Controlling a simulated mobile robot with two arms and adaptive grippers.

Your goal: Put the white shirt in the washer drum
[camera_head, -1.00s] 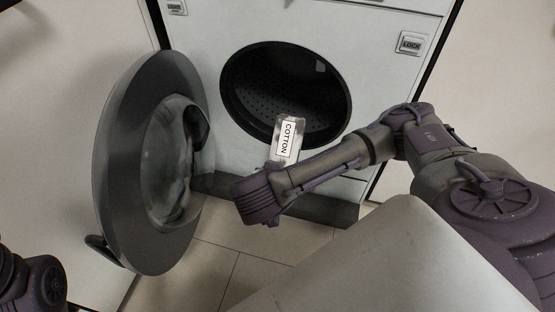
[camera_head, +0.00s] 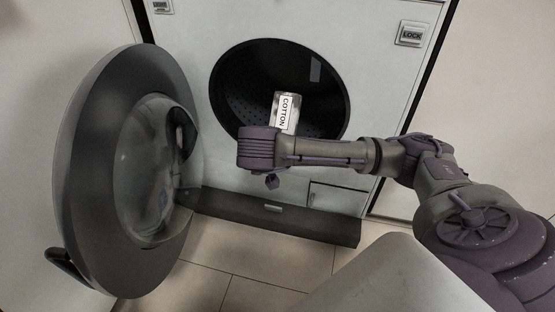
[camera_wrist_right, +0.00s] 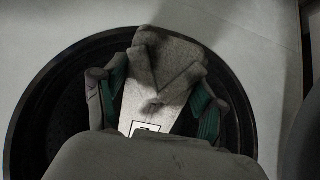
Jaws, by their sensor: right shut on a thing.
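The white shirt, folded and greyish in this light, shows in the right wrist view (camera_wrist_right: 165,70) between the two fingers of my right gripper (camera_wrist_right: 157,100). My right gripper is shut on it. In the head view the shirt (camera_head: 291,98) shows its COTTON tag and stands in front of the washer drum opening (camera_head: 245,85). The fingers are hidden behind my wrist there. The round dark opening also surrounds the shirt in the right wrist view (camera_wrist_right: 50,105). I cannot tell whether the shirt is past the rim. My left gripper is not in view.
The washer's round glass door (camera_head: 85,170) stands wide open at the left of the opening. A LOCK button (camera_head: 411,33) is at the upper right of the white front. A dark plinth (camera_head: 300,222) runs along the bottom above the tiled floor.

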